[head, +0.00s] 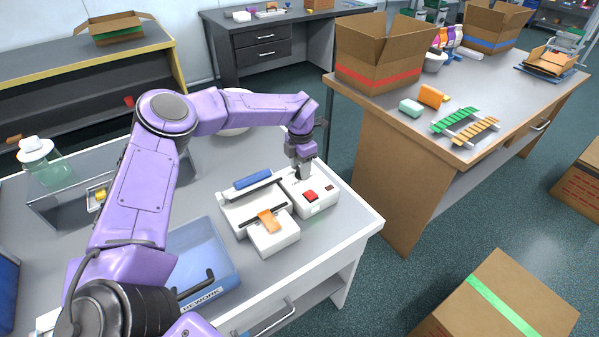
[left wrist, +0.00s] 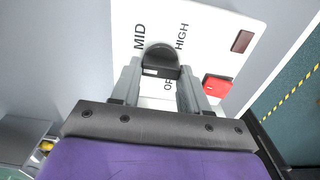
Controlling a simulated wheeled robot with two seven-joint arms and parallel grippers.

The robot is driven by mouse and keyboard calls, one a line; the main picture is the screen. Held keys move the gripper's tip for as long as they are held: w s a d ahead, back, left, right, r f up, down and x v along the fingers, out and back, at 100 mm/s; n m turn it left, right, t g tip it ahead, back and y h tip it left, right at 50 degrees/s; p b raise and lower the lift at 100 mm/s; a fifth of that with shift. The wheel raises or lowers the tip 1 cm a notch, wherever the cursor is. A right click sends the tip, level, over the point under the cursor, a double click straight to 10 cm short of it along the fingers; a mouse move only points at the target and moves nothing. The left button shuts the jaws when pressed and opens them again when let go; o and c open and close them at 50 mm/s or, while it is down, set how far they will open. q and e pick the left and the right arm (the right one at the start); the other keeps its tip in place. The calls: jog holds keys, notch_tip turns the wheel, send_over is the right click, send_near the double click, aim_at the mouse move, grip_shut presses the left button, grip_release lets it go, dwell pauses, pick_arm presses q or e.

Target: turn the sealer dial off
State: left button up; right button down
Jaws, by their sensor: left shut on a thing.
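The sealer (head: 253,205) is a white machine with a blue bar, near the right end of the white table. Its control box (head: 322,207) has a red button (head: 311,196). My left gripper (head: 302,174) points down over the back of this box. In the left wrist view, its two fingers (left wrist: 160,85) are shut on the black sealer dial (left wrist: 160,58). The labels MID, HIGH and a partly hidden third one stand around the dial. The dial's pointer direction is hard to tell. The red button also shows in the left wrist view (left wrist: 217,85). My right gripper is not in view.
An orange packet (head: 268,220) lies on the sealer's front. A blue rework bin (head: 203,262) stands left of the sealer. A clear jar (head: 42,163) is at the far left. A brown table with an open carton (head: 382,50) stands to the right.

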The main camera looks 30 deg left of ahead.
pick_arm(q)
jog(key=n+b, duration=0.5)
jog(key=n, duration=0.1)
jog(key=shift+w+n, duration=0.15)
jog(key=shift+n, duration=0.15)
jog(key=n+b, duration=0.5)
jog(key=n, duration=0.1)
jog(key=shift+d, duration=0.15)
jog(key=n+b, duration=0.5)
jog(key=n, duration=0.1)
jog(key=shift+w+d+n+b, duration=0.1)
jog(key=shift+n+b, duration=0.2)
jog(key=shift+b, duration=0.1)
jog(key=n+b, duration=0.2)
jog(key=n, duration=0.1)
jog(key=shift+b, duration=0.35)
jog(key=shift+r+n+b, duration=0.25)
jog(key=shift+n+b, duration=0.5)
jog(key=shift+n, duration=0.15)
jog(key=o, duration=1)
jog(key=shift+w, duration=0.1)
jog(key=shift+o, duration=0.3)
jog(key=shift+f, duration=0.1)
